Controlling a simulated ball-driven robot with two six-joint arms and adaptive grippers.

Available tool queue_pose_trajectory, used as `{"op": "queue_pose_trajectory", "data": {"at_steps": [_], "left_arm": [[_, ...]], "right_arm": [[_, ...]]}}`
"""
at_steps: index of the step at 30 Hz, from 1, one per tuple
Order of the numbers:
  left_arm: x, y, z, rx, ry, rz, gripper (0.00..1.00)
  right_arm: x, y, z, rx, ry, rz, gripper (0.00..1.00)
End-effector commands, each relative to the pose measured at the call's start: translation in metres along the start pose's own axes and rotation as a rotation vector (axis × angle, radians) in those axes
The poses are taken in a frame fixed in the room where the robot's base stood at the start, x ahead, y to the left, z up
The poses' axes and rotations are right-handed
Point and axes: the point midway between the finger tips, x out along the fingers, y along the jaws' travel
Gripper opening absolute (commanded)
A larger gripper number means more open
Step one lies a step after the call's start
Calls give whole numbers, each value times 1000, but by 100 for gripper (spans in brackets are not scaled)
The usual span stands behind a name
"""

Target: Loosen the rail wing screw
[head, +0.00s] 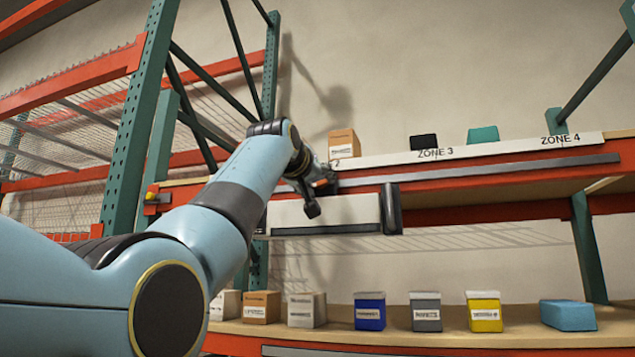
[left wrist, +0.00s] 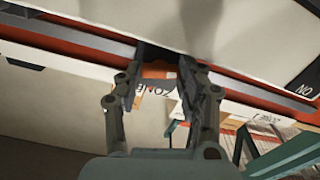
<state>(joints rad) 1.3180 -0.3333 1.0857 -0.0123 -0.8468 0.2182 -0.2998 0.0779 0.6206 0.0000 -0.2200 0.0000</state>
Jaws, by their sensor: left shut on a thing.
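My left gripper (head: 322,187) reaches the left end of the orange shelf beam, at the grey rail (head: 490,169) on its front. In the left wrist view its two fingers (left wrist: 165,78) stand on either side of a dark piece (left wrist: 152,53) at the rail. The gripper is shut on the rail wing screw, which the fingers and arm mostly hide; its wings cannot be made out. A white console box with a dark end cap (head: 391,209) hangs just below the beam, beside the gripper. My right gripper is not in view.
The upper shelf carries a cardboard box (head: 344,145), a black item (head: 423,142) and a teal item (head: 483,134) behind the zone label strip (head: 500,148). Several boxes stand on the lower shelf (head: 390,341). A green upright (head: 140,115) stands close behind my arm.

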Motion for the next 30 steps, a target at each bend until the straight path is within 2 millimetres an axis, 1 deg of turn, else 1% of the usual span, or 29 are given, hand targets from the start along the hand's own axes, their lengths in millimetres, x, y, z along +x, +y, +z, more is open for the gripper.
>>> {"op": "queue_pose_trajectory", "data": {"at_steps": [4, 12, 13, 17, 18, 26, 30], "left_arm": [[0, 0, 0, -78, 1, 0, 6], [0, 0, 0, -82, 1, 0, 6], [0, 0, 0, -82, 1, 0, 42], [0, 0, 0, -81, 1, 0, 59], [0, 0, 0, -81, 1, 0, 62], [-1, 0, 0, -81, 1, 0, 62], [-10, 0, 0, -81, 2, 1, 62]], "right_arm": [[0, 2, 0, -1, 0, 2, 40], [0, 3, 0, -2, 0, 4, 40], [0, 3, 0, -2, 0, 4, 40], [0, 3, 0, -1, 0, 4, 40], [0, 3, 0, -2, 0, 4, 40], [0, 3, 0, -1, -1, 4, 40], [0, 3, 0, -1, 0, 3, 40]]}}
